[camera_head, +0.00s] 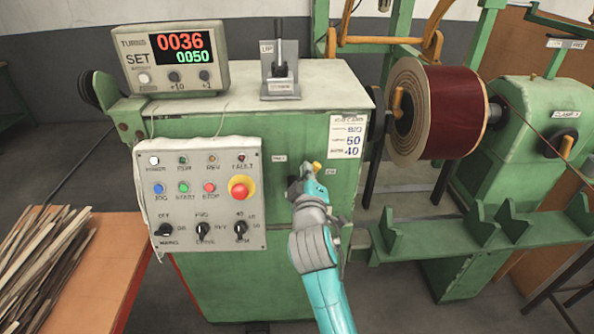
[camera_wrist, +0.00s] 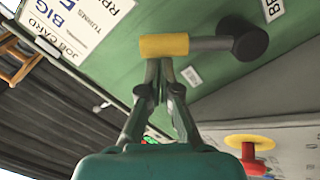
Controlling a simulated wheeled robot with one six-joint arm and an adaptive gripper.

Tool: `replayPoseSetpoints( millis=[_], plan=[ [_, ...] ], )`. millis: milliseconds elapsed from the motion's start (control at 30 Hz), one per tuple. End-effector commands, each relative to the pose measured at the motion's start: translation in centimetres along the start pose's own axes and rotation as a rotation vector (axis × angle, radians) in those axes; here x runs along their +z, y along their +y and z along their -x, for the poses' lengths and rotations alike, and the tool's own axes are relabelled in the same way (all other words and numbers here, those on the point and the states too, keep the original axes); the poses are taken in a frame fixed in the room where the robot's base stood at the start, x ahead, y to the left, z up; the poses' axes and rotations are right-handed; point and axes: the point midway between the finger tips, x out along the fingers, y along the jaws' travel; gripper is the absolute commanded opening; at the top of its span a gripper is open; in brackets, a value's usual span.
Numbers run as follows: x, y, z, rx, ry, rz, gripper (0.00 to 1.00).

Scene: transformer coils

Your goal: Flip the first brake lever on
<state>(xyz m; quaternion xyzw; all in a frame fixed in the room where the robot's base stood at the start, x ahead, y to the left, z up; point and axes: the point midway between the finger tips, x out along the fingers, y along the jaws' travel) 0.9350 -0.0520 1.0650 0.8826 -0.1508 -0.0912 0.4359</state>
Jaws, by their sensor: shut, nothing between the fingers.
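The brake lever has a yellow grip, a grey shaft and a black round hub on the green machine front. In the wrist view its yellow grip (camera_wrist: 163,46) lies just beyond my gripper (camera_wrist: 158,66), with the shaft running right to the hub (camera_wrist: 243,38). My gripper's fingers are together and empty, their tips at the grip's lower edge; whether they touch it I cannot tell. In the head view the yellow tip (camera_head: 316,167) shows just above my gripper (camera_head: 309,175), which hides most of the lever.
A control panel (camera_head: 255,222) with a red emergency button (camera_head: 241,189) is left of my arm. A job card (camera_head: 347,136) is above right. A small upright lever (camera_head: 279,50) stands on the machine top. A dark red coil (camera_head: 452,112) is at the right.

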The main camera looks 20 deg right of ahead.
Motion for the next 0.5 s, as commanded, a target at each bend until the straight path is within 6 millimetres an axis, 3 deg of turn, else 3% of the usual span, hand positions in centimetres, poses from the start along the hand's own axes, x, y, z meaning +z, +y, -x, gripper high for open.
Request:
replayPoseSetpoints(
  millis=[300,500],
  plan=[
    [2.5,0.4,-0.1,-0.013,-0.002,-0.256,0.00],
    [3.4,0.4,-0.2,-0.015,-0.001,-0.315,0.00]
  ],
)
